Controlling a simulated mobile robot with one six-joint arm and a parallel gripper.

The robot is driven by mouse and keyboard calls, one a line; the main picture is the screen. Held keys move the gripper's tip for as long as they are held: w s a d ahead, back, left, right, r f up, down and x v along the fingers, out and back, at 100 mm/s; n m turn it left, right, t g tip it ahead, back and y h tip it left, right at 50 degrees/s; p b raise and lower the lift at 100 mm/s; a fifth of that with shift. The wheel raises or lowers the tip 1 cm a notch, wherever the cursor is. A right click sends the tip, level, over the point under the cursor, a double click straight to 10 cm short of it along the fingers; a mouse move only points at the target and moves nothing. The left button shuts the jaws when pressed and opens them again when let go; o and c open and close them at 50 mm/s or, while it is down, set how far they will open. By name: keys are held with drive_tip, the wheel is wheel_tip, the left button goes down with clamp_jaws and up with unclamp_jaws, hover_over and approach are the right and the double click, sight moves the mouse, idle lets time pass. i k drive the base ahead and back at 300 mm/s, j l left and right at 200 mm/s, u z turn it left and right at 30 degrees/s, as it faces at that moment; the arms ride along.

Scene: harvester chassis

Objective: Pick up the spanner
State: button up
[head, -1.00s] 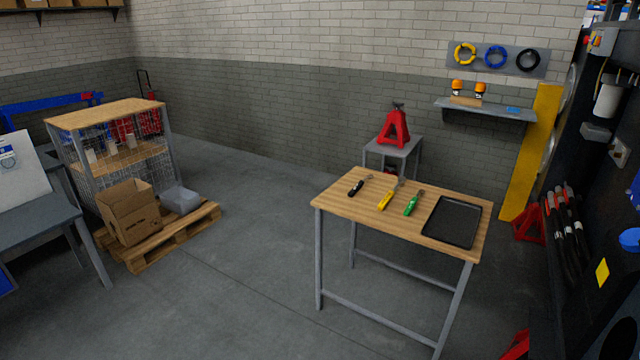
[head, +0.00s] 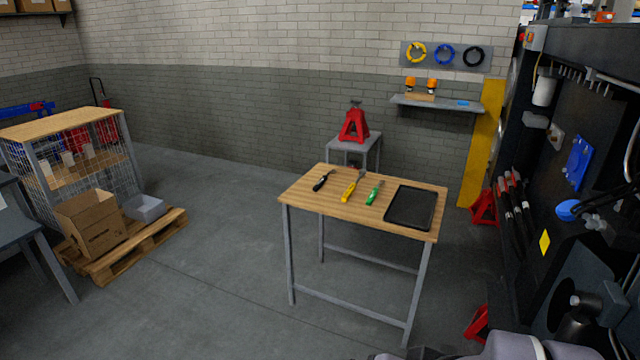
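A wooden-topped table (head: 290,196) with grey legs stands ahead in the head view. Three hand tools lie apart on its top: a black-handled tool (head: 321,183), a yellow-handled tool (head: 350,190) with a grey metal end, and a green-handled tool (head: 373,194). They are too small for me to tell for certain which is the spanner. No gripper fingers show. Only pale grey parts of my arm show at the bottom right edge, well short of the tools.
A black tray (head: 411,207) lies on the table's right side. Behind stands a red jack stand (head: 354,126) on a grey stool. The dark chassis (head: 560,140) fills the right. A box (head: 90,223) sits on a pallet (head: 125,262) at left. Floor left of the table is clear.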

sight(324, 178)
drive_tip(key=i+j+z, duration=0.15)
drive_tip(key=i+j, duration=0.55)
drive_tip(key=i, duration=0.55)
drive_tip(key=i+j+z, duration=0.15)
drive_tip(key=i+j, duration=0.7)
drive_tip(key=i, duration=0.35)
drive_tip(key=i+j+z, duration=0.2)
drive_tip(key=i+j, duration=0.8)
drive_tip(key=i, duration=0.2)
